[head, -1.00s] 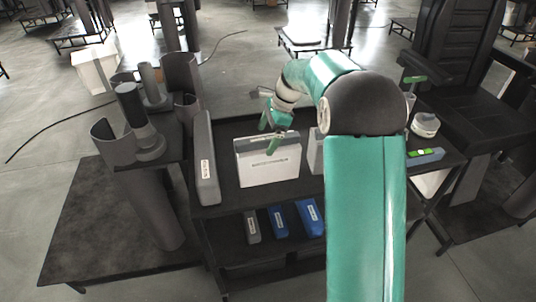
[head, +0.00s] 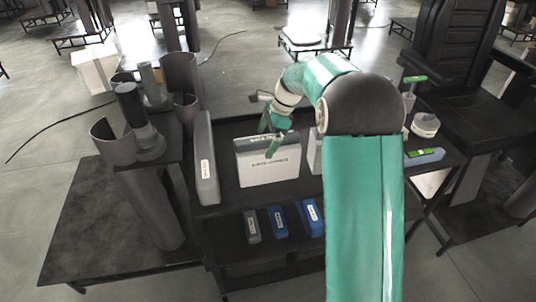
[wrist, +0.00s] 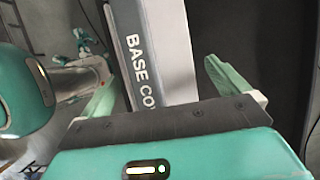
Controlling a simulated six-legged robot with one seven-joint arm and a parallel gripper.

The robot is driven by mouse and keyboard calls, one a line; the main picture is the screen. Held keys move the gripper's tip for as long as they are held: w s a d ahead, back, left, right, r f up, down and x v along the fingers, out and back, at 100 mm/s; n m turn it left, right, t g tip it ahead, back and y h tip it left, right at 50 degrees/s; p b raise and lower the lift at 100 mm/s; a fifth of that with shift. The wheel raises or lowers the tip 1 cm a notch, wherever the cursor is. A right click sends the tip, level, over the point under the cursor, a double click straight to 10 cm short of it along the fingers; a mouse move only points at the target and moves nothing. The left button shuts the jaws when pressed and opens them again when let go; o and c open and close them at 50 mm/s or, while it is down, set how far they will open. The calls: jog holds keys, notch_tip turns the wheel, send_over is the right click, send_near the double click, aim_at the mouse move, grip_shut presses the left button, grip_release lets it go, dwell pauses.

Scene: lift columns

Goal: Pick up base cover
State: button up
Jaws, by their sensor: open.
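The base cover is a white and grey box (head: 268,168) standing upright on the upper shelf, with a label on its front. In the wrist view its narrow grey top edge (wrist: 143,62) reads "BASE CO", the rest being hidden by my gripper. My gripper (head: 270,136) is at the top of the box in the head view. In the wrist view my gripper (wrist: 165,75) is open, with one green finger on each side of the box's top edge. A gap shows between the right finger and the box; the left finger looks close to it, and I cannot tell whether it touches.
A tall grey box (head: 206,160) stands to the left on the shelf. Another white box (head: 315,152) is partly hidden behind my arm. A blue-grey level (head: 424,157) lies at the right.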

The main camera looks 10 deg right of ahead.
jog(key=shift+c, duration=0.4)
jog(key=c, duration=1.5)
jog(key=shift+r, duration=0.55)
notch_tip(320, 180, up, 3)
jog(key=shift+f, duration=0.15)
jog(key=shift+s+r, duration=1.95)
jog(key=shift+s, duration=0.4)
jog(key=shift+s+r, duration=1.95)
jog(key=shift+s, duration=0.35)
jog(key=shift+s+r, duration=1.95)
jog(key=shift+s, duration=0.5)
